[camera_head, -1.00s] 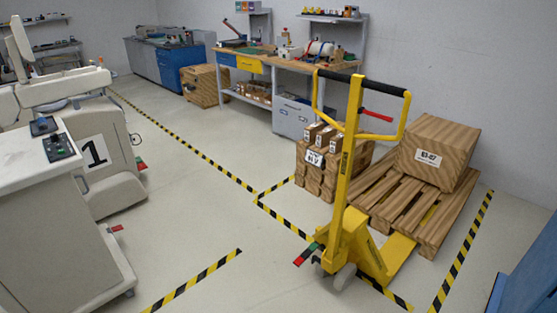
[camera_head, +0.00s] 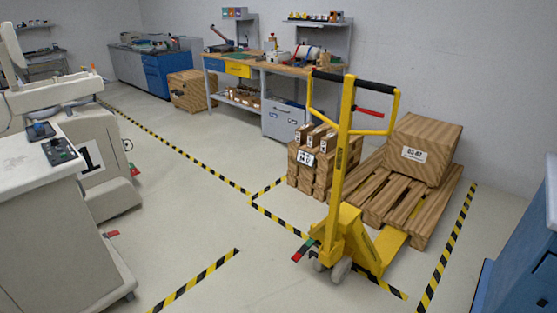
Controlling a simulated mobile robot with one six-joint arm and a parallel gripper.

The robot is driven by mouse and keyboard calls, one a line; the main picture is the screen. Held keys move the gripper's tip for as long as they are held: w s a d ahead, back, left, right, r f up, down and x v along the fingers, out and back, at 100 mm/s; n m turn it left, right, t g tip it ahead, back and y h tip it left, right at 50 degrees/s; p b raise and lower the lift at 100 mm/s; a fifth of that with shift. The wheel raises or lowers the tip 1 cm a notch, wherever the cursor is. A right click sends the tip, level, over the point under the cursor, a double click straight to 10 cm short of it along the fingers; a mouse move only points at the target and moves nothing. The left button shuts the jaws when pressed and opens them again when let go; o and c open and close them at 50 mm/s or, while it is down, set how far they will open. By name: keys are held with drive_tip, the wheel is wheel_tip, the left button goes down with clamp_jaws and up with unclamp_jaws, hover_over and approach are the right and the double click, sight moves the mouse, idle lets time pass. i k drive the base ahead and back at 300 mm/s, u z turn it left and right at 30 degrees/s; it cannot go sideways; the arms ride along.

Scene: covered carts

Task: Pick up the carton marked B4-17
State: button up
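A brown wood-grained carton (camera_head: 425,138) stands on a wooden pallet (camera_head: 385,200) at the right, by the back wall. Its white label looks like "03-07", but it is small and blurred. I see no label that clearly reads B4-17. A stack of smaller brown boxes (camera_head: 301,179) stands to the left of the pallet, partly behind a yellow pallet jack; its label is not legible for sure. A large wooden crate (camera_head: 188,92) stands further back, between the blue cabinet and the workbench. My gripper is not in view.
The yellow pallet jack (camera_head: 350,240) stands in front of the pallet. White machines, one marked 1 (camera_head: 90,158), fill the left side. A workbench (camera_head: 262,65) lines the back wall. A blue cabinet (camera_head: 525,255) is at the right edge. The middle floor is clear between striped tape lines.

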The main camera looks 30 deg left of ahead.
sight(301, 133)
drive_tip(key=z, duration=0.15)
drive_tip(key=k, duration=0.15)
drive_tip(key=u, duration=1.35)
drive_tip(key=k, duration=0.95)
drive_tip(key=z, duration=0.1)
drive_tip(key=i, duration=0.9)
drive_tip(key=u, duration=0.1)
